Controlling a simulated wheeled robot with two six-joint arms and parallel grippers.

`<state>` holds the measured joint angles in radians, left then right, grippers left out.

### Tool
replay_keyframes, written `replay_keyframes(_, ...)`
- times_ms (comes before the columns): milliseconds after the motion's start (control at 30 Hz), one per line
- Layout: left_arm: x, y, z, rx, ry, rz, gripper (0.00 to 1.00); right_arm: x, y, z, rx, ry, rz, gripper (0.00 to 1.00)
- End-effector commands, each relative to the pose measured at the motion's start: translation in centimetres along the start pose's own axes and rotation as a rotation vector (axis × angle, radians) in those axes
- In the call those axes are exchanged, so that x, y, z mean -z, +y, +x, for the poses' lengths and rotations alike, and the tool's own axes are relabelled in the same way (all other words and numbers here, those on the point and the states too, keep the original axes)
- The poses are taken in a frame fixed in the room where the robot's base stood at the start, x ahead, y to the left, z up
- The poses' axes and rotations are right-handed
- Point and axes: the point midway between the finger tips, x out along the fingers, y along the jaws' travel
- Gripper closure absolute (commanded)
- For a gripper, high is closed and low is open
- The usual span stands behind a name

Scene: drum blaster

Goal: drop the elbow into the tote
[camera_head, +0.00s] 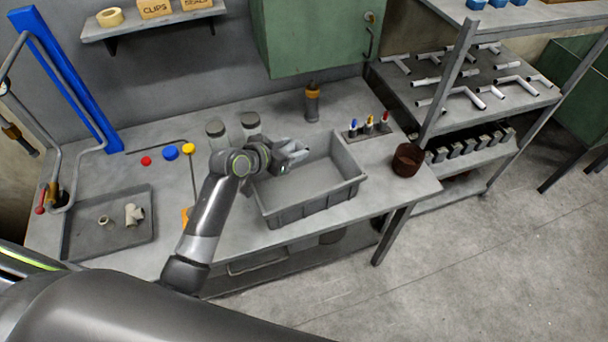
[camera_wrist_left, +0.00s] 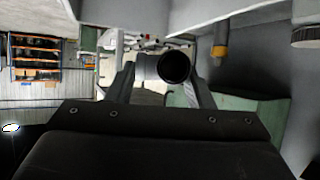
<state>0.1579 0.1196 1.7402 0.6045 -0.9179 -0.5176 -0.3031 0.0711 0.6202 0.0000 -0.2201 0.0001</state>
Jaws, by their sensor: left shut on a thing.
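My left gripper (camera_head: 291,153) is over the left back part of the grey tote (camera_head: 315,207) on the workbench. In the left wrist view the left gripper (camera_wrist_left: 160,85) is shut on a grey pipe elbow (camera_wrist_left: 148,68), whose dark round opening faces the camera. In the head view the elbow is hard to tell from the fingers. The tote's visible inside looks empty, though my arm hides its left part. My right gripper is not in view.
A dark tray (camera_head: 85,240) with a beige fitting (camera_head: 134,214) and a small ring lies at the left. Jars, an orange-topped bottle (camera_head: 312,102) and a marker rack (camera_head: 368,128) stand behind the tote. A brown cup (camera_head: 407,160) stands to its right.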

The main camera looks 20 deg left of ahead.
Motion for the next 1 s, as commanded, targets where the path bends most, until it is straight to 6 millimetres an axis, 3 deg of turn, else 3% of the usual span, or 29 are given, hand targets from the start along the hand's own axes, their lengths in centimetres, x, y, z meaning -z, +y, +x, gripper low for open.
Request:
replay_keyframes(267, -1.3, 0.1, 1.0, 0.004, -0.001, 0.0, 0.81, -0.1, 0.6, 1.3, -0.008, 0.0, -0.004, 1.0)
replay_keyframes(700, -5.2, 0.1, 3.1, 0.005, -0.001, 0.0, 0.81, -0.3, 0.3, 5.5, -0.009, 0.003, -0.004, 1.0)
replay_keyframes(1000, -5.3, 0.1, 3.2, 0.004, -0.001, -0.001, 0.81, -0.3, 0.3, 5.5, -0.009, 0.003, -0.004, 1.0)
